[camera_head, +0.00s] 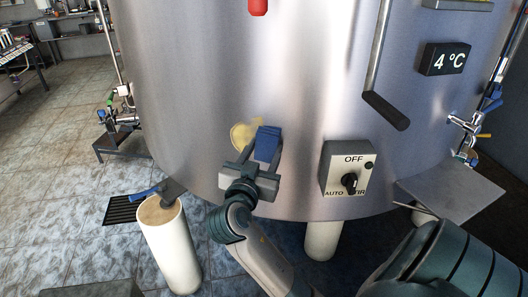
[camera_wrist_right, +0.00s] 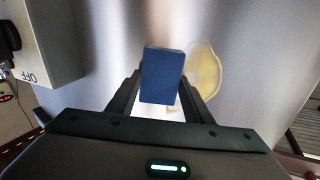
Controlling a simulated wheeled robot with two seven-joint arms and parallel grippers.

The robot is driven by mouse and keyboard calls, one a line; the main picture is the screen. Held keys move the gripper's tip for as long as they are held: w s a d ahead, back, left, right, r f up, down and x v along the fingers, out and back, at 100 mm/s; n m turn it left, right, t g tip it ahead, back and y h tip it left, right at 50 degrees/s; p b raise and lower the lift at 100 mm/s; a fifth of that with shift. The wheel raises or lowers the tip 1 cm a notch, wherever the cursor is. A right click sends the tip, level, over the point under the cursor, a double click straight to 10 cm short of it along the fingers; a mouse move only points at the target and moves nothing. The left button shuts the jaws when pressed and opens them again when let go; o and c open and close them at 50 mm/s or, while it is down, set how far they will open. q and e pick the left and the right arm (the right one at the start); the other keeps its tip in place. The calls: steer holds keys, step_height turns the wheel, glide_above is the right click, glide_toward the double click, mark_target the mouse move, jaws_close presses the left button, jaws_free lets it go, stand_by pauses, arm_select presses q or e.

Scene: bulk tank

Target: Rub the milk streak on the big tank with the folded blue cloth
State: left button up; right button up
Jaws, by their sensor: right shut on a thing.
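The big steel tank (camera_head: 190,70) fills the middle of the head view. A pale yellow milk streak (camera_head: 241,134) is on its lower front wall; it also shows in the right wrist view (camera_wrist_right: 208,72). My right gripper (camera_head: 262,162) is shut on the folded blue cloth (camera_head: 267,143), which sticks out past the fingertips towards the wall. In the right wrist view the cloth (camera_wrist_right: 162,76) is between the fingers, just left of most of the streak. In the head view it covers the streak's right part. Whether the cloth touches the wall I cannot tell. My left gripper is not in view.
A switch box (camera_head: 347,168) with a knob is on the tank right of the gripper. A dark handle bar (camera_head: 385,110) hangs above it. A pale post (camera_head: 171,240) at lower left bears a blue-handled tool (camera_head: 150,191). A grey shelf (camera_head: 452,197) is at right.

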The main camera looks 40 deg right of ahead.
steer(key=shift+r, duration=0.1)
stand_by(0.3)
steer(key=shift+w+a+b, duration=0.25)
steer(key=shift+w+a, duration=0.25)
steer(key=shift+w, duration=0.35)
steer(key=shift+w+a+b, duration=0.25)
steer(key=shift+w+a, duration=0.2)
steer(key=shift+w, duration=0.35)
steer(key=shift+w+a+b, duration=0.3)
steer(key=shift+w+a, duration=0.1)
steer(key=shift+w, duration=0.4)
steer(key=shift+w+a+b, duration=0.3)
steer(key=shift+w+a, duration=0.1)
steer(key=shift+w, duration=0.35)
steer(key=shift+w, duration=0.15)
